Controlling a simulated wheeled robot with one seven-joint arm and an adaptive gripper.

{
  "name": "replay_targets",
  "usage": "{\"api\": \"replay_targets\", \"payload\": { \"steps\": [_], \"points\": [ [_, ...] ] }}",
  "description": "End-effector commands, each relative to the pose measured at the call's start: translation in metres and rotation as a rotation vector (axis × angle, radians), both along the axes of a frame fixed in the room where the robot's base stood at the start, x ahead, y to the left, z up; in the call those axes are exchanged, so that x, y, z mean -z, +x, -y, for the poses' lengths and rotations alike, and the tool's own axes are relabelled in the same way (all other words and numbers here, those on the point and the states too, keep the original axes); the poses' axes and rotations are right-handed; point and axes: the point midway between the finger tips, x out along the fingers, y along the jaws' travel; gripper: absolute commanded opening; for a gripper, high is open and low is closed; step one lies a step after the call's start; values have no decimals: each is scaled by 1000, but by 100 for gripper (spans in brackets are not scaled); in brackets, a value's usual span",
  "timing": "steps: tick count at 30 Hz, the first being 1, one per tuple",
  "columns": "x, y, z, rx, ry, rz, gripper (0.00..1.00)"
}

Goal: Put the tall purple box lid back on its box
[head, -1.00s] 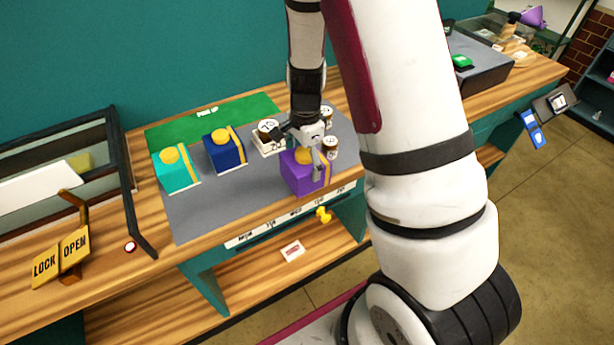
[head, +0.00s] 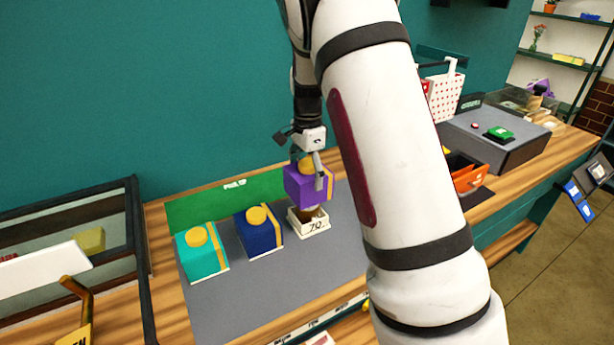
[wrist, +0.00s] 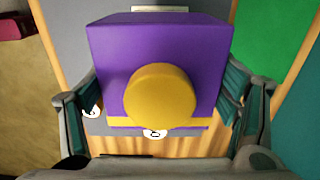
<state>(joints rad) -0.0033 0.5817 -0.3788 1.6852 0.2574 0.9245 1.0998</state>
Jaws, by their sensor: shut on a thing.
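The purple lid (head: 304,184), with a yellow knob (head: 306,163) on top and a yellow stripe, is held by my gripper (head: 312,168). In the wrist view the purple lid (wrist: 160,60) sits between the two fingers of my gripper (wrist: 160,100). In the head view the lid is in the air, just above a white open box (head: 309,223) marked 70 or similar, with something brown in it. The lid hides part of that box's top. I cannot tell whether lid and box touch.
A teal box (head: 202,255) and a dark blue box (head: 259,231), both with yellow knobs, stand left on the grey mat (head: 320,262). A green strip (head: 225,203) lies behind them. An orange tray (head: 466,172) and a grey unit (head: 497,138) are at right. A glass case (head: 75,225) stands at left.

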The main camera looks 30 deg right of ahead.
Motion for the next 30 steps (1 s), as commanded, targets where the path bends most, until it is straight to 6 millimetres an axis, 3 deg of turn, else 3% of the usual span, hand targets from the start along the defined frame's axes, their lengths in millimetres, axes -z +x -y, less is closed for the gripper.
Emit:
{"api": "replay_targets", "payload": {
  "steps": [18, 30],
  "points": [
    [45, 0, 0, 0, 0, -1, 54],
    [57, 0, 0, -1, 0, 1, 54]
  ]
}}
